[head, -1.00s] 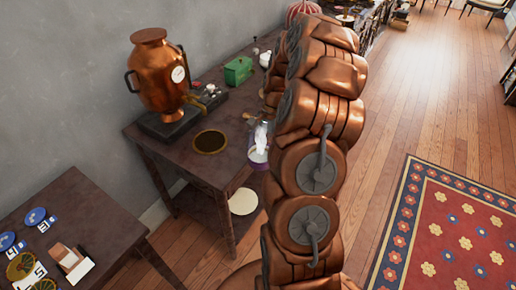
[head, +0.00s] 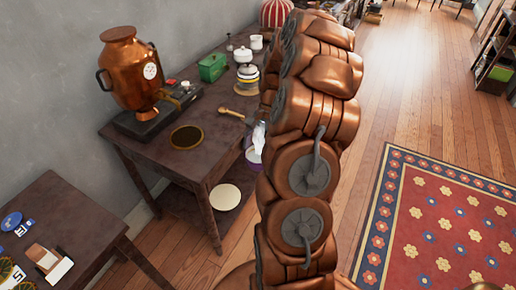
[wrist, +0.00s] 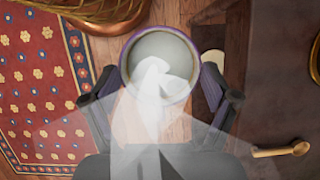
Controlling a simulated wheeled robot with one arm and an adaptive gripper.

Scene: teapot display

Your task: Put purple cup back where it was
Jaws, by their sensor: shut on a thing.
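The purple cup (wrist: 163,44) is seen from above in the wrist view, with a purple rim and a pale grey inside. My gripper (wrist: 160,84) is shut on it, one dark finger at each side. A whitish see-through shape overlaps the cup and gripper; I cannot tell what it is. In the head view a small part of the purple cup (head: 254,156) shows beside the right edge of the dark wooden table (head: 160,155), apart from its top. My arm hides the rest of the cup and most of the gripper there.
A pale disc (head: 225,197) lies on the lower shelf. A patterned rug (head: 440,225) lies at right.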

